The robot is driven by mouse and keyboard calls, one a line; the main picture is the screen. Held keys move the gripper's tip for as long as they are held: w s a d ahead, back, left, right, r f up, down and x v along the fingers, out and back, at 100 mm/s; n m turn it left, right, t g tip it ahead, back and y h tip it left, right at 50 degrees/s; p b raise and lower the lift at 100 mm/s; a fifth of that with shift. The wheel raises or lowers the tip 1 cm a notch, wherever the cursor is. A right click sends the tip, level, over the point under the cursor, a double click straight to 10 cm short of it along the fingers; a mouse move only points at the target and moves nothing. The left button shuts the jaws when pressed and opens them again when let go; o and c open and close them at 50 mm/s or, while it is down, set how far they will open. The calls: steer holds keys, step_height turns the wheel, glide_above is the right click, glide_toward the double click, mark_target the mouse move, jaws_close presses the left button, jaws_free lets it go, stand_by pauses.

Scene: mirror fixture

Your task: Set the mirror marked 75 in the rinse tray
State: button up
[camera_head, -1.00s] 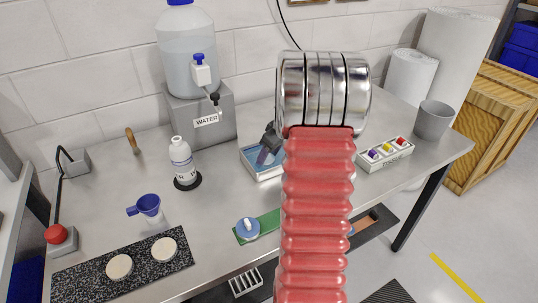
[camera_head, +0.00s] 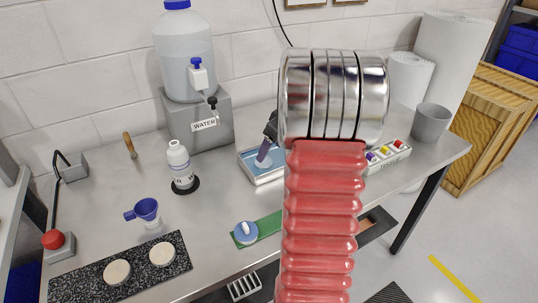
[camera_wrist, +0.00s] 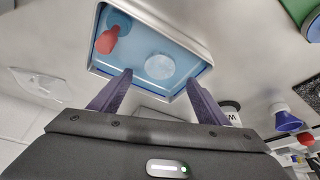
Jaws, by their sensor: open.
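The rinse tray (camera_head: 262,182) is a shallow white tray with a blue inside, at the back of the bench. It also fills the top of the wrist view (camera_wrist: 205,48). A pale round disc (camera_wrist: 159,67) lies in it, just beyond and between my fingertips; no marking on it is readable. A blue disc (camera_wrist: 119,21) with a red handle (camera_wrist: 107,40) is also in the tray. My gripper (camera_wrist: 159,76) is open, its two purple fingers apart over the tray's near edge with nothing between them. In the head view my gripper (camera_head: 264,155) is partly hidden behind my arm.
A blue knobbed disc (camera_head: 246,232) sits on a green strip (camera_head: 269,226). Two pale discs (camera_head: 117,272) (camera_head: 162,254) lie on a speckled slab (camera_head: 140,266). A white bottle (camera_head: 181,165), blue jug (camera_head: 147,209) and water tank (camera_head: 184,62) stand left of the tray.

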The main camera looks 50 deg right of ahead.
steer(key=v, duration=0.5)
steer(key=shift+r, duration=0.3)
stand_by(0.4)
steer(key=s+a+r, duration=0.1)
steer(key=a+r, duration=0.2)
steer(key=a, duration=0.9)
steer(key=a+r, duration=0.4)
steer(key=a, duration=0.7)
steer(key=s+a+f+m+t, duration=0.1)
steer(key=s+a+f, duration=0.1)
steer(key=s+a, duration=1.1)
steer(key=a, duration=0.4)
steer(key=shift+a, duration=0.2)
